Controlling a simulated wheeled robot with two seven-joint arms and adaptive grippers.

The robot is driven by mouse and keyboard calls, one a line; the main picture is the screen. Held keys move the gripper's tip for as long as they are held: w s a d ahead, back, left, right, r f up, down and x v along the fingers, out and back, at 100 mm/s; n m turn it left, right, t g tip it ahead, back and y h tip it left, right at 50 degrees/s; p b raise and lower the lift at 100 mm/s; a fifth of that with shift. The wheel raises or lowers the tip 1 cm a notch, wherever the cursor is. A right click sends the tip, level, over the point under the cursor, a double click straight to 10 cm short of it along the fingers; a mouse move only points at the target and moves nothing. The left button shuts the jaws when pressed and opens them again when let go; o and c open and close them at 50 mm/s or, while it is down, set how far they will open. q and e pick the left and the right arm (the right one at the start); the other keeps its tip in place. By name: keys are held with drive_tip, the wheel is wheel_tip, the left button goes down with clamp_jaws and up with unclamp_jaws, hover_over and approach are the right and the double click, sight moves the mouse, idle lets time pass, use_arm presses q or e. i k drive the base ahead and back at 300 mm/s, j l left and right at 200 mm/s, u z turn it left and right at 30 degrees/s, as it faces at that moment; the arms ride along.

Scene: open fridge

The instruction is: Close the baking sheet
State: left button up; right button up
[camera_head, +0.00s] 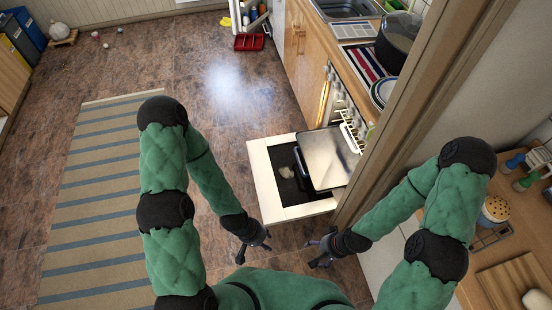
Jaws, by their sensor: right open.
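The baking sheet (322,160) is a shiny metal tray sticking out of the oven, above the open oven door. The oven door (263,178) is folded down, with a pale frame and a dark window. My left gripper (257,249) is open and empty, in front of the door's near left corner and apart from it. My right gripper (317,253) is open and empty, below the door's near edge in the picture. Neither gripper touches the baking sheet. The sheet's inner end is hidden inside the oven.
A wooden post (420,85) stands right of the oven, near my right arm. The counter (345,60) holds a pot (398,40) and striped cloth. A table (500,235) stands at the right. A striped rug (100,200) lies left on open floor.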

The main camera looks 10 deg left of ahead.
sight(330, 164)
drive_tip(key=i+j+u, duration=0.6)
drive_tip(key=i+j, duration=0.05)
drive_tip(key=j, duration=0.15)
